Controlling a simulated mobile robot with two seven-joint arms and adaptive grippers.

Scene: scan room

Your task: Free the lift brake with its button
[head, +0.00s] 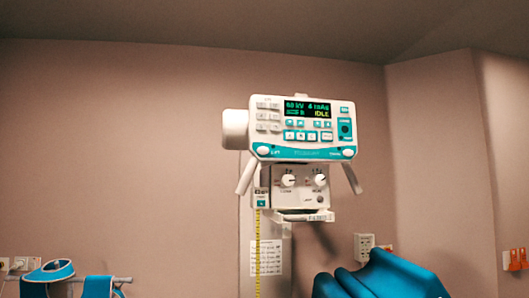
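An X-ray tube head (234,129) hangs in the middle of the head view, with a white and teal control panel (303,146) facing me. A white oval button (264,151) sits at the panel's lower left corner, beside small lettering that seems to read LIFT. A similar oval button (348,153) sits at the lower right corner; its label is too small to read surely. Neither of my grippers is in view, and nothing is seen touching the panel.
Two grey handles (245,177) (352,178) angle down from the panel's sides. Below is a collimator box (304,200) with two knobs, and a yellow tape hangs down. A folded teal thing (375,277) is at lower right. Teal garments (97,287) hang lower left.

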